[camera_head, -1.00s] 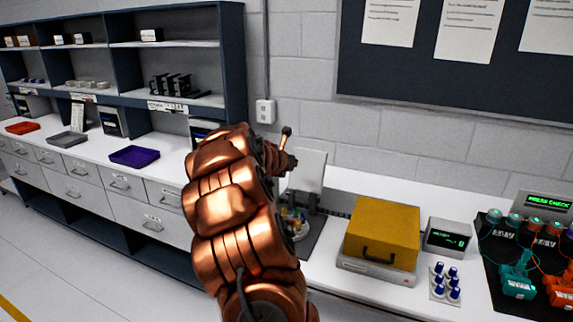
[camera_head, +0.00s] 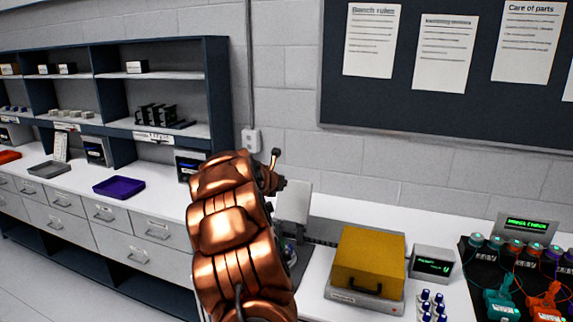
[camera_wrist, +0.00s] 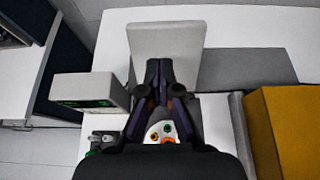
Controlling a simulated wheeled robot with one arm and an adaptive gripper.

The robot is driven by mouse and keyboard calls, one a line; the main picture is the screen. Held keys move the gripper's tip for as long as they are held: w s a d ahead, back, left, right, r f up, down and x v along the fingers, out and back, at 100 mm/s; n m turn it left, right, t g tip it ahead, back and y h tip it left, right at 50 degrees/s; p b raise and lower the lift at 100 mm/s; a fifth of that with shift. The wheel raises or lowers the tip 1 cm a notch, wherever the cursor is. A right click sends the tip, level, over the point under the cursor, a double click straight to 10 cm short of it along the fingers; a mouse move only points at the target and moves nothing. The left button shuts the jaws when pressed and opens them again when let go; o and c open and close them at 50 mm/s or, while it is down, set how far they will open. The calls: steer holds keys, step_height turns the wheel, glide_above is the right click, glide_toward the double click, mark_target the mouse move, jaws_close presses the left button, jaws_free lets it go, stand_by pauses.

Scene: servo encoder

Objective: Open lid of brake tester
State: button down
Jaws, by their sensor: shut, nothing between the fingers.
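A yellow box-like lid (camera_head: 370,255) with a dark handle on its front sits closed on a light grey base (camera_head: 362,300) on the white bench in the head view. I take this to be the brake tester; its label is too small to read. The yellow lid (camera_wrist: 288,130) also shows at the right edge of the wrist view. My gripper (camera_wrist: 158,66) is shut and empty in the wrist view, to the left of the yellow lid and apart from it. In the head view my copper arm hides most of the gripper.
An upright pale panel (camera_wrist: 165,50) stands beyond my fingers, above a fixture with coloured parts (camera_wrist: 160,132). A small display box (camera_head: 433,263) stands right of the yellow lid, with blue-topped parts (camera_head: 428,305) in front. A black mat with wired teal and orange devices lies farther right.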

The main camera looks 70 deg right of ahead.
steer(key=d+r, duration=0.3)
steer(key=r, duration=0.1)
steer(key=shift+w+d, duration=0.1)
steer(key=shift+d, duration=0.3)
steer(key=shift+r, duration=0.1)
stand_by(0.8)
